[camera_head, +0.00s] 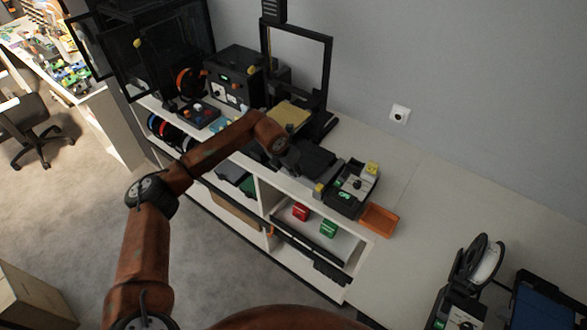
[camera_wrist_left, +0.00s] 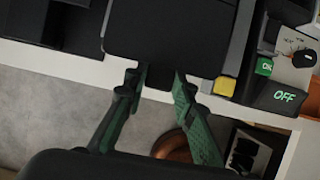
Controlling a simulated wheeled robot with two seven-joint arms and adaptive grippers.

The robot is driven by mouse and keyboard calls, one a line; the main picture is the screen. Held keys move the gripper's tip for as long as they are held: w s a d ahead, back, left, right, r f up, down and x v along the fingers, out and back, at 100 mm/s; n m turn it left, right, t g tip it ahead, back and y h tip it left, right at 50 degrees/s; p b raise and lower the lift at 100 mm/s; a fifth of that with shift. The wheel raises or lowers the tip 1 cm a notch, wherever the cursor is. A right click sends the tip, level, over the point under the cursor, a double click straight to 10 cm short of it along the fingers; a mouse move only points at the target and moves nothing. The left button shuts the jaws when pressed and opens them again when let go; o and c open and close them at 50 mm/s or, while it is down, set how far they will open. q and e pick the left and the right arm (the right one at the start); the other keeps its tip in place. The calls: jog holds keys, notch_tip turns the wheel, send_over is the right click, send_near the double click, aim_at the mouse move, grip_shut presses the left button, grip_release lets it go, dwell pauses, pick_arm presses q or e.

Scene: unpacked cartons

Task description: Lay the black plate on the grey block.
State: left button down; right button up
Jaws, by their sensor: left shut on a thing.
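The black plate (camera_head: 312,160) is at the front of the white bench, just right of the end of my left arm. In the left wrist view the plate (camera_wrist_left: 170,30) fills the upper middle. The fingers of my left gripper (camera_wrist_left: 157,84) are shut on its near edge, one on each side of a short dark tab. A grey edge (camera_wrist_left: 239,40), perhaps of the grey block, shows along the plate's right side. Most of what lies under the plate is hidden, and I cannot tell whether the plate touches it. My right gripper is not in view.
A black control box (camera_head: 352,187) stands right of the plate, with a yellow piece (camera_wrist_left: 224,86) between them. An orange tray (camera_head: 379,220) lies farther right. A printer frame (camera_head: 298,65) stands behind. Open shelves with red and green boxes are below. The bench beyond the tray has free room.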

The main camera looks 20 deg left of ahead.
pick_arm(q)
jog(key=shift+f+b, duration=0.35)
jog(key=shift+f, duration=0.4)
jog(key=c, duration=1.5)
grip_release()
jog(key=shift+c, duration=0.2)
jog(key=shift+f, duration=0.1)
jog(key=shift+r+p, duration=0.8)
jog(key=shift+r, duration=0.85)
jog(key=shift+r, duration=0.1)
jog(key=v, duration=1.1)
jog(key=shift+r, duration=0.35)
